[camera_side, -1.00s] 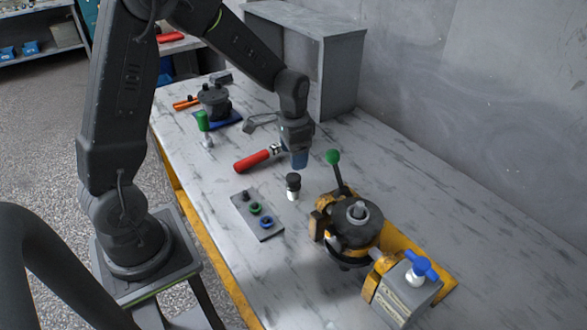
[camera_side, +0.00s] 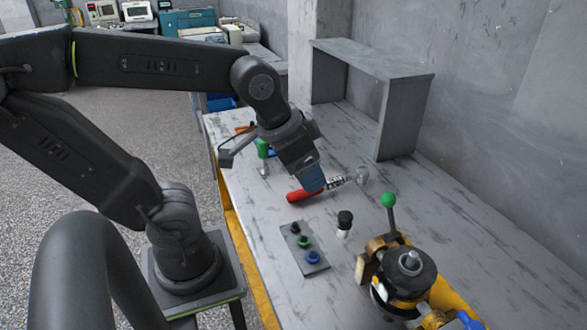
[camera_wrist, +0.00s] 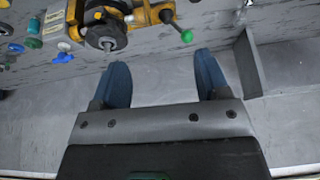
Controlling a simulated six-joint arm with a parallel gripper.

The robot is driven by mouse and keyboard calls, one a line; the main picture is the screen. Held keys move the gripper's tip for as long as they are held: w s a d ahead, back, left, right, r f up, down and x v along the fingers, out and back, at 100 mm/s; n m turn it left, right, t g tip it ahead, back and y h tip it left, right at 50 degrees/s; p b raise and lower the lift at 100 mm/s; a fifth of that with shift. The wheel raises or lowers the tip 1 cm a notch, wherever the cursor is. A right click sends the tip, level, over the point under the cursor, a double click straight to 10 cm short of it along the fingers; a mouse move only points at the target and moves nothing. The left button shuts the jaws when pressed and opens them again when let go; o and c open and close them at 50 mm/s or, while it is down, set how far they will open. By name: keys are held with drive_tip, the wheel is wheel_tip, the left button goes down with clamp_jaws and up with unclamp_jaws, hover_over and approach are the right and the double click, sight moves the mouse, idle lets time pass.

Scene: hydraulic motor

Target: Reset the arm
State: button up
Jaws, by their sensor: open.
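My gripper (camera_side: 314,184) hangs from my bent arm above the grey bench, close to a red-handled tool in the side view. Its blue fingers stand apart with nothing between them in the wrist view (camera_wrist: 162,65). The yellow and black hydraulic motor (camera_side: 409,270) is nearer the camera, to the right of my gripper. It also shows at the top of the wrist view (camera_wrist: 105,28). Its lever with a green ball (camera_side: 388,200) stands up beside it. The side view cannot show whether my gripper touches the red-handled tool (camera_side: 305,194).
A grey plate (camera_side: 304,250) with black, green and blue rings lies on the bench (camera_side: 470,222), beside a small black-capped white piece (camera_side: 344,224). A green-handled item (camera_side: 262,149) stands farther back. A grey shelf (camera_side: 400,110) stands against the wall.

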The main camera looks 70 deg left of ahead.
drive_tip(key=shift+s+d+r+t, duration=0.1)
drive_tip(key=shift+s+d+t, duration=0.05)
drive_tip(key=shift+s, duration=0.4)
drive_tip(key=shift+s+d+t, duration=0.15)
drive_tip(key=shift+s, duration=0.4)
idle(0.5)
